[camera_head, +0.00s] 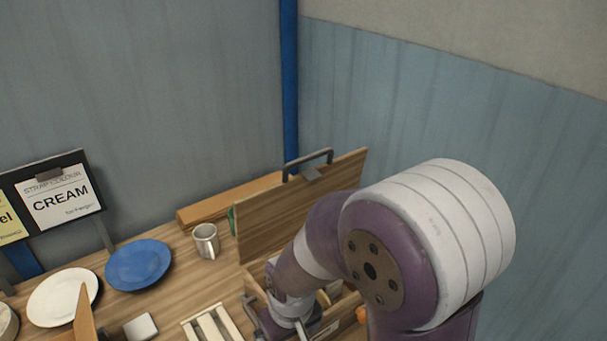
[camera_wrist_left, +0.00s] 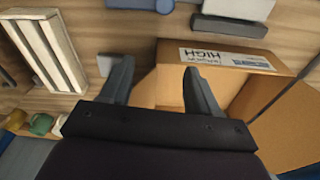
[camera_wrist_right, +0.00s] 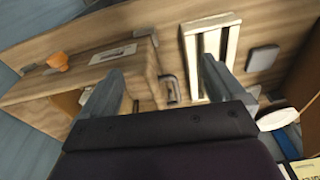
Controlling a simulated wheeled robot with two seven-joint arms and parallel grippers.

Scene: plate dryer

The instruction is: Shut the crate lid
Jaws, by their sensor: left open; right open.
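The wooden crate (camera_head: 330,323) stands at the right of the table, mostly hidden behind my right arm. Its wooden lid (camera_head: 265,215) stands raised at the back, with a dark handle (camera_head: 308,160) on its top edge. In the right wrist view the crate (camera_wrist_right: 140,62) is at the left, with a metal handle (camera_wrist_right: 171,90) on its side. My right gripper (camera_wrist_right: 161,65) is open and empty, close by the crate's side. My left gripper (camera_wrist_left: 158,64) is open and empty beside a cardboard box (camera_wrist_left: 170,85) labelled HIGH. The left gripper is not visible in the head view.
A white slatted rack (camera_head: 212,324) lies left of the crate, with a grey block (camera_head: 140,327) beside it. A metal mug (camera_head: 206,241), a blue plate (camera_head: 138,264) and a white plate (camera_head: 55,298) stand farther left. A sign reading CREAM (camera_head: 62,198) stands behind. An orange object (camera_wrist_right: 58,62) is near the crate.

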